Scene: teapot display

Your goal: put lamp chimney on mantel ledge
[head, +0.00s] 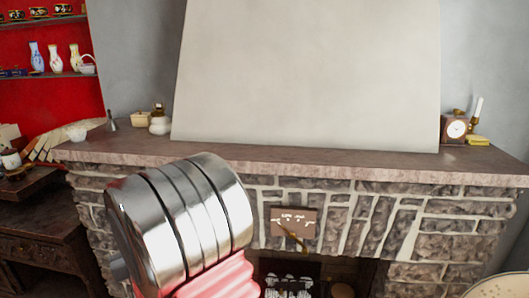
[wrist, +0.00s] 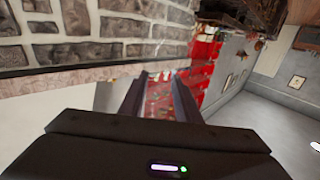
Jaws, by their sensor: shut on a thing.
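The mantel ledge (head: 300,163) is a long brown stone shelf above the stone fireplace in the head view. Its edge crosses the left of the wrist view (wrist: 85,74), which looks turned over. My gripper (wrist: 160,78) shows only in the wrist view, its two dark fingers a little apart and close to the ledge's edge. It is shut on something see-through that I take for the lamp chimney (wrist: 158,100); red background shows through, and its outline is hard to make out. I cannot tell whether it touches the ledge. The head view shows neither gripper nor chimney.
A small bell (head: 111,121), cream box (head: 138,119) and white jar (head: 160,125) stand at the ledge's left end. A clock (head: 455,128), candle (head: 476,112) and yellow block (head: 478,140) stand at the right. The ledge's middle is clear below the sloping hood (head: 310,70).

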